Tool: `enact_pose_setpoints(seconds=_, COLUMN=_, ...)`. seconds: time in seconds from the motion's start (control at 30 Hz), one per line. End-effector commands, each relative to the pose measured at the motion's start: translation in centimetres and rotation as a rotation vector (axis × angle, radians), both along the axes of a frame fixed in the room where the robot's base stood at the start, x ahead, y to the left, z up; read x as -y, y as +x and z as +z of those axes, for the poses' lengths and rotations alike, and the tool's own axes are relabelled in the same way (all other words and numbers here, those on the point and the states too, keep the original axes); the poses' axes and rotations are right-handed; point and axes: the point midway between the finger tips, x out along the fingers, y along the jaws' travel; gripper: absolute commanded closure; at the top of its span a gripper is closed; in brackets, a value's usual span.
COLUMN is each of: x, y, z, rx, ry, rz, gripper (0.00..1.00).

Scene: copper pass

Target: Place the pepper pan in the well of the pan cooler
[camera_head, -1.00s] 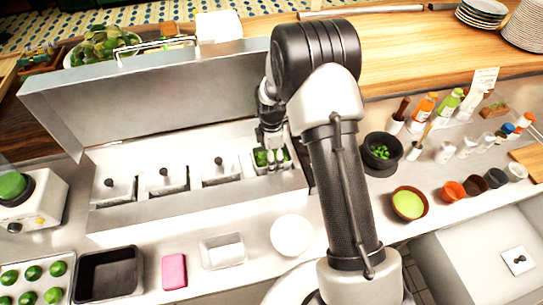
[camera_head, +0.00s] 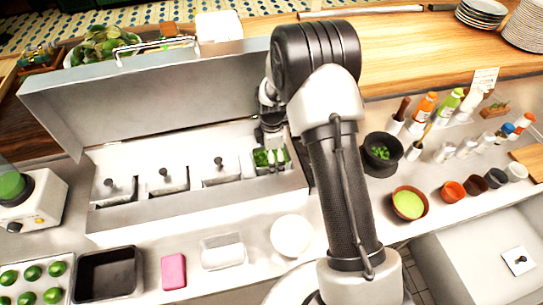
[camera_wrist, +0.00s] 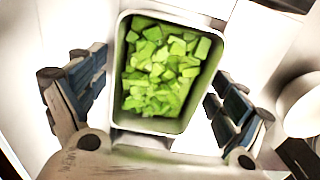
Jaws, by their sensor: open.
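The pepper pan (camera_head: 261,159), filled with chopped green pieces, sits at the rightmost well of the pan cooler (camera_head: 150,213), in line with the other pans. It looks level. Whether its rim rests fully on the cooler top is hard to tell. My gripper (camera_head: 272,150) is just above the pan and partly covers it in the head view. In the wrist view the pepper pan (camera_wrist: 160,128) shows upright between my spread fingers. The fingers are open, one on each side, with gaps to the pan walls.
The cooler's raised lid (camera_head: 150,95) stands behind the wells. Several lidded pans fill the wells to the left. A dark mortar (camera_head: 381,165) stands right of the cooler. A white round item (camera_head: 291,235), a pink block (camera_head: 173,271) and a clear container (camera_head: 222,251) lie in front.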

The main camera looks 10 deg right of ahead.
Motion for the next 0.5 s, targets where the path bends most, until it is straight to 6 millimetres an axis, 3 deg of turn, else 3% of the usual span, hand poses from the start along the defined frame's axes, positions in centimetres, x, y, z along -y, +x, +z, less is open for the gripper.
enact_pose_setpoints(seconds=0.17, x=0.0, y=0.1, z=1.1, rx=0.003, ry=0.000, rz=0.000, gripper=0.08)
enact_pose_setpoints(seconds=0.5, x=0.0, y=0.1, z=8.1, rx=0.004, ry=0.000, rz=0.000, gripper=0.08)
